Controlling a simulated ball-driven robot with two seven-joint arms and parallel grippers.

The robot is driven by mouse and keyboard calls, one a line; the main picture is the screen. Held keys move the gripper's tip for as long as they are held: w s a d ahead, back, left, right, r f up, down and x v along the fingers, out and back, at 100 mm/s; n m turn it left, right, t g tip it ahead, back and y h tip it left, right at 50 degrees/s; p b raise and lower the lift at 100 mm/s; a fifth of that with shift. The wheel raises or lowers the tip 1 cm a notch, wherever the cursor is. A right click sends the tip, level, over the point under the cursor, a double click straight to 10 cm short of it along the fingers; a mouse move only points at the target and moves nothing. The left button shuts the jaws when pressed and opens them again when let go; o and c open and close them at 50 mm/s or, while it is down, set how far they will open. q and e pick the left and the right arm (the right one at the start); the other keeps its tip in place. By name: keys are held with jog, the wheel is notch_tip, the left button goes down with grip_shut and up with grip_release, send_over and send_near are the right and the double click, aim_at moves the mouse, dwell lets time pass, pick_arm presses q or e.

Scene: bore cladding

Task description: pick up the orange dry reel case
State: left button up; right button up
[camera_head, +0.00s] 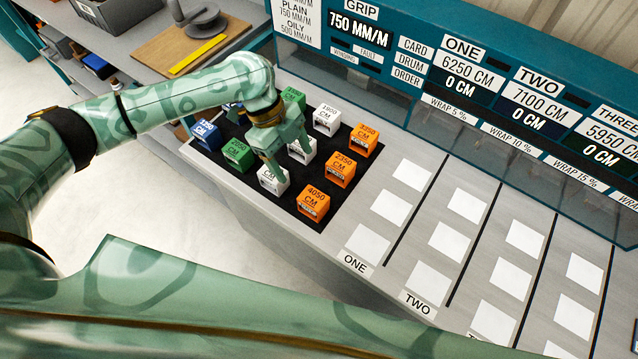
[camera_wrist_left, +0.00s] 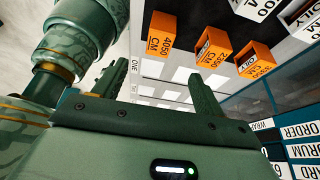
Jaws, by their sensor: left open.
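Three orange reel cases stand in a column at the right side of a black mat (camera_head: 246,176). One marked 4050 CM (camera_head: 313,203) is nearest, one marked 2350 CM (camera_head: 341,168) is in the middle, and a third (camera_head: 364,139) is farthest. My left gripper (camera_head: 289,162) is open and empty, above the white cases just left of the orange ones. In the left wrist view, its fingers (camera_wrist_left: 158,88) are apart, with the orange 4050 case (camera_wrist_left: 174,36) and the 2350 case (camera_wrist_left: 212,53) beyond them.
White cases (camera_head: 273,180), green cases (camera_head: 237,153) and a blue case (camera_head: 206,134) share the mat closely. Right of it, the grey counter has empty white squares (camera_head: 391,207) in lanes. A teal display panel (camera_head: 470,80) stands behind.

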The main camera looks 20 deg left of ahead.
pick_arm(q)
jog(key=b, duration=0.2)
send_over(312, 197)
jog(key=a, duration=0.2)
jog(key=f, duration=0.6)
jog(key=shift+w+a, duration=0.1)
jog(key=shift+w, duration=0.25)
jog(key=x, duration=0.3)
jog(key=shift+w+f, duration=0.1)
jog(key=shift+f, duration=0.05)
jog(key=shift+f+b, duration=0.3)
jog(key=shift+f, duration=0.2)
jog(key=shift+d+f, duration=0.25)
jog(key=shift+d, duration=0.05)
jog(key=b+x, duration=0.1)
jog(key=x, duration=0.3)
jog(key=shift+f, duration=0.35)
jog(key=shift+r, duration=0.1)
jog(key=c, duration=1.3)
pick_arm(e)
jog(key=s+f, duration=0.1)
jog(key=f, duration=0.1)
jog(key=s+f, duration=0.1)
jog(key=f, duration=0.1)
jog(key=shift+s, duration=0.2)
